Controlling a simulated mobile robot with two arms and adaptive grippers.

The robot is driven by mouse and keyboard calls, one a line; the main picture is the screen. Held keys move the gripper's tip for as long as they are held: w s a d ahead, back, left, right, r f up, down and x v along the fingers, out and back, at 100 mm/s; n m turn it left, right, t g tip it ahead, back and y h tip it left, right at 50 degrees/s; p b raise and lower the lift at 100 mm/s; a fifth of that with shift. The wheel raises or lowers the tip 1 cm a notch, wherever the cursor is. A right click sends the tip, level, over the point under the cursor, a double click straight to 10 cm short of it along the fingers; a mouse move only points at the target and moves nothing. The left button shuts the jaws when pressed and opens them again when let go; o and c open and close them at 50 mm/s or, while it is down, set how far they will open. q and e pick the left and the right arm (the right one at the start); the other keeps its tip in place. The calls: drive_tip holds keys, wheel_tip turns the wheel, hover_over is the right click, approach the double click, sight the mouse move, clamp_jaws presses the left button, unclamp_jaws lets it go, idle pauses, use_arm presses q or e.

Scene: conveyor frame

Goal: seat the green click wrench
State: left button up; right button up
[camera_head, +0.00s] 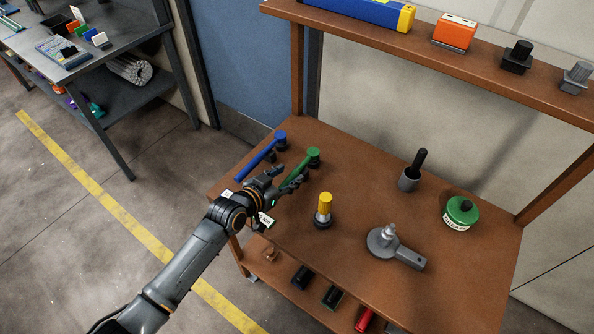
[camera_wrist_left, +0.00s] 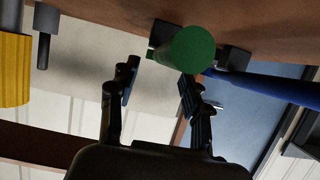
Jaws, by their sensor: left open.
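The green click wrench (camera_head: 313,155) lies on the brown workbench, its head toward the back and its handle running toward the front left. My left gripper (camera_head: 287,180) is open over or beside its handle, hiding part of it. In the left wrist view the round green handle end (camera_wrist_left: 190,48) shows just past the fingertips, nearer the right finger. Dark blocks (camera_wrist_left: 235,58) show beside the handle. The open fingers (camera_wrist_left: 157,76) hold nothing, and I cannot tell whether one touches the handle. My right gripper is out of view.
A blue wrench (camera_head: 262,158) lies left of the green one. A shelf (camera_head: 440,62) spans the back.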

sight(296, 170)
use_arm(q)
drive_tip(key=shift+x, duration=1.5)
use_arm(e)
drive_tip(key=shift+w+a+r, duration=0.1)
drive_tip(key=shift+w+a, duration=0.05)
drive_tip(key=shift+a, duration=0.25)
use_arm(q)
clamp_jaws()
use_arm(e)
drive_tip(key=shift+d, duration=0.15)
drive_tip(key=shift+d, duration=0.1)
